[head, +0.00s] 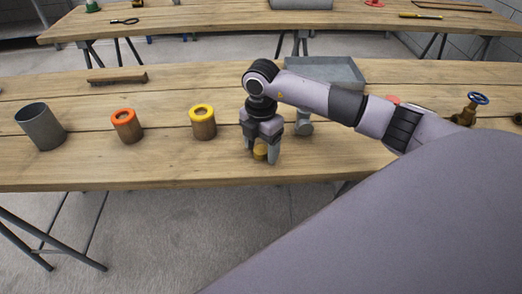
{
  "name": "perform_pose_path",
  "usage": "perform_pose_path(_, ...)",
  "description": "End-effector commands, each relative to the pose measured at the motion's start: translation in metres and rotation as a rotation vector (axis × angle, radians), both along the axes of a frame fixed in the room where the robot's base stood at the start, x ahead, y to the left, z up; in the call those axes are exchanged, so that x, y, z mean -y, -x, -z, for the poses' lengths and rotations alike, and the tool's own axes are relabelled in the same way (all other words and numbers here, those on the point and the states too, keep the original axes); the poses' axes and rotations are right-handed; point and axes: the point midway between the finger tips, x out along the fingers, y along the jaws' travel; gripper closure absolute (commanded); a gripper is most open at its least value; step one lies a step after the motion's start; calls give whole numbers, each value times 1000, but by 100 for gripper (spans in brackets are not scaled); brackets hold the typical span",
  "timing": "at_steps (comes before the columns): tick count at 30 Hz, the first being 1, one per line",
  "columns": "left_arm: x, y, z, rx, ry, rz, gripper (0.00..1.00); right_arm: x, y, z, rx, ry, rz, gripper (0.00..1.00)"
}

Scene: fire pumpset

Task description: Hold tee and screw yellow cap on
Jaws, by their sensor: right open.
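My right gripper (261,156) points down at the front part of the near wooden table. Its two fingers are apart, on either side of a small yellow cap (260,150) that is low between them. I cannot tell whether the fingers touch the cap. A grey fitting (304,126), which may be the tee, stands just to the right of the gripper, partly hidden by my right arm. My left gripper is out of view.
A brush (118,77) and grey tray (343,70) lie behind. A blue-handled valve (469,108) stands right. Bare table lies between the rolls.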

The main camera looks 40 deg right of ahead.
Motion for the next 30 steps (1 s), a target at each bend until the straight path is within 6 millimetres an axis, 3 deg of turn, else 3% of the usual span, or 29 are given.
perform_pose_path(5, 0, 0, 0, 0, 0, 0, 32, 0, 0, 0, 0, 0, 0, 33)
perform_pose_path(10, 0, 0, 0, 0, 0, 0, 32, 0, 0, 0, 0, -1, 0, 88)
perform_pose_path(23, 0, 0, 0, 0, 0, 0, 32, 0, -1, -7, 2, -1, 0, 89)
perform_pose_path(30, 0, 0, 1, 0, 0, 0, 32, -1, -2, -43, 6, -2, 0, 89)
